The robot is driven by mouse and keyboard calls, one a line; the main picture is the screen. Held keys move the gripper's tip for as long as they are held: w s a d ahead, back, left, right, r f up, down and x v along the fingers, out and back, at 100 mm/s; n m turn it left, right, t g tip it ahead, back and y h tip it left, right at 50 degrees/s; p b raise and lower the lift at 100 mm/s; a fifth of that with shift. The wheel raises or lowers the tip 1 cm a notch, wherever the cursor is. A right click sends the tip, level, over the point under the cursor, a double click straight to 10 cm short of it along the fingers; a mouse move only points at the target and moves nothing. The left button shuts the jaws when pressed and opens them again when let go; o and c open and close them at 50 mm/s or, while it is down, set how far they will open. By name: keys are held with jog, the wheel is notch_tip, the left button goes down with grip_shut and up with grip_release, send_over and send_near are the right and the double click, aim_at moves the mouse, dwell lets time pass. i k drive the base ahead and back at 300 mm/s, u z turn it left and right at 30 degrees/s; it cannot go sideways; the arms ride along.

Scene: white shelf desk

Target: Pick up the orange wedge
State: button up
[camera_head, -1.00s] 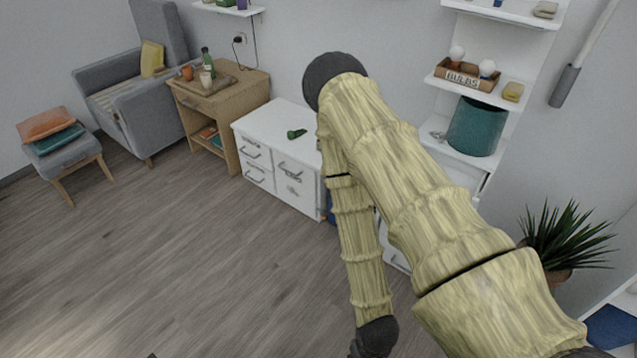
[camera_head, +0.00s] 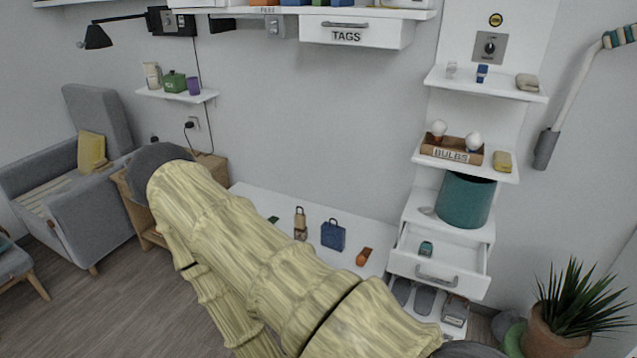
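A small orange piece (camera_head: 363,257), which looks like the orange wedge, lies on the white desk top (camera_head: 345,217), to the right of a blue bag-shaped thing (camera_head: 333,234). It is too small to make out its exact shape. My arm crosses the lower middle of the view and hides the left front part of the desk. My gripper is out of the picture, below the lower edge.
A tan padlock-like thing (camera_head: 300,222) stands left of the blue bag. A pulled-out white drawer (camera_head: 440,262) holds a small teal thing (camera_head: 426,248). Shelves with a bulbs box (camera_head: 452,150) and a teal bin (camera_head: 465,199) rise at the right. A potted plant (camera_head: 562,318) stands lower right.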

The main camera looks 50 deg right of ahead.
aim_at(361, 260)
jog(key=z, duration=0.1)
jog(key=i, duration=1.45)
jog(key=z, duration=1.25)
jog(key=i, duration=0.75)
jog(key=z, duration=1.15)
jog(key=i, duration=0.2)
jog(key=z, duration=0.1)
